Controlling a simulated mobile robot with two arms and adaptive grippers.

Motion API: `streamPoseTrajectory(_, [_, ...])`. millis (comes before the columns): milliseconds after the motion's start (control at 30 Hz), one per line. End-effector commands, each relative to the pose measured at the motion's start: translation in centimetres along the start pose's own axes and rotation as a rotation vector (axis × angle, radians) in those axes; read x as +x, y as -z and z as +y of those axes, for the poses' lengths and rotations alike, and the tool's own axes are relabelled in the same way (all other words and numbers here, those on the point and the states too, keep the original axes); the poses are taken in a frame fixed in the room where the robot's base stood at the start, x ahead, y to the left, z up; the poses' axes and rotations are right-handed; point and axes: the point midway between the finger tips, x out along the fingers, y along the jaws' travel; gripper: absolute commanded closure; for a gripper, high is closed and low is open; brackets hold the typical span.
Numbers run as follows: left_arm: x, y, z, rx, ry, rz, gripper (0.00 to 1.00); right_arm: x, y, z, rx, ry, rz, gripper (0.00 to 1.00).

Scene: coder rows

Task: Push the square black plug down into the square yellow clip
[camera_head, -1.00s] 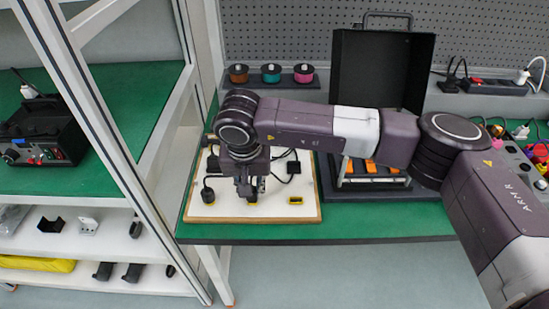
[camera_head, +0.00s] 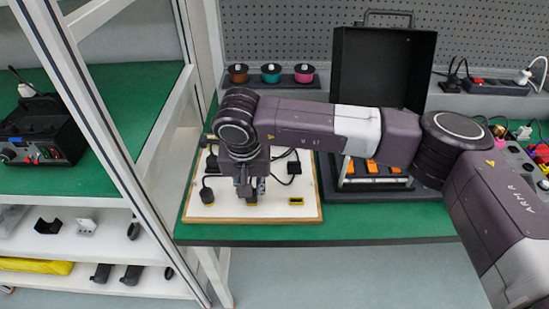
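A pale board (camera_head: 225,211) with a wooden edge lies on the green table and carries black plugs, cables and yellow clips. My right gripper (camera_head: 251,194) points straight down over the middle of the board. A dark piece with a little yellow (camera_head: 252,201) shows directly under its fingertips; its shape and seating are largely hidden. I cannot tell whether the fingers are open or shut. To the left, a black plug (camera_head: 207,191) stands at a yellow clip. To the right, a yellow clip (camera_head: 296,201) has no plug in it. My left gripper is out of view.
An open black case (camera_head: 383,70) with orange items stands right of the board, behind my arm. Three coloured spools (camera_head: 271,73) sit at the back. A white frame post (camera_head: 120,170) rises left of the table. Bare green table lies in front of the case.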

Motion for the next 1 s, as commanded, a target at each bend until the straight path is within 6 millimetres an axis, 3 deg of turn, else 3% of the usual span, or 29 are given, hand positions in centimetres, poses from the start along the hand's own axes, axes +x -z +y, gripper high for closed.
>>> streamPoseTrajectory(600, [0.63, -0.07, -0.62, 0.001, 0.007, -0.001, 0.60, 0.33, -0.03, 0.01, 0.000, 0.000, 0.001, 1.00])
streamPoseTrajectory(633, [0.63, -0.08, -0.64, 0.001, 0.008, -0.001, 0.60, 0.34, -0.03, 0.02, 0.000, 0.000, 0.001, 0.79])
streamPoseTrajectory(800, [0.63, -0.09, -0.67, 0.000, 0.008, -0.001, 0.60, 0.35, -0.04, 0.01, 0.000, 0.000, 0.001, 0.61])
streamPoseTrajectory(1000, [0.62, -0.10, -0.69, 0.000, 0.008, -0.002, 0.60, 0.35, -0.05, 0.01, 0.000, 0.000, 0.001, 0.61])
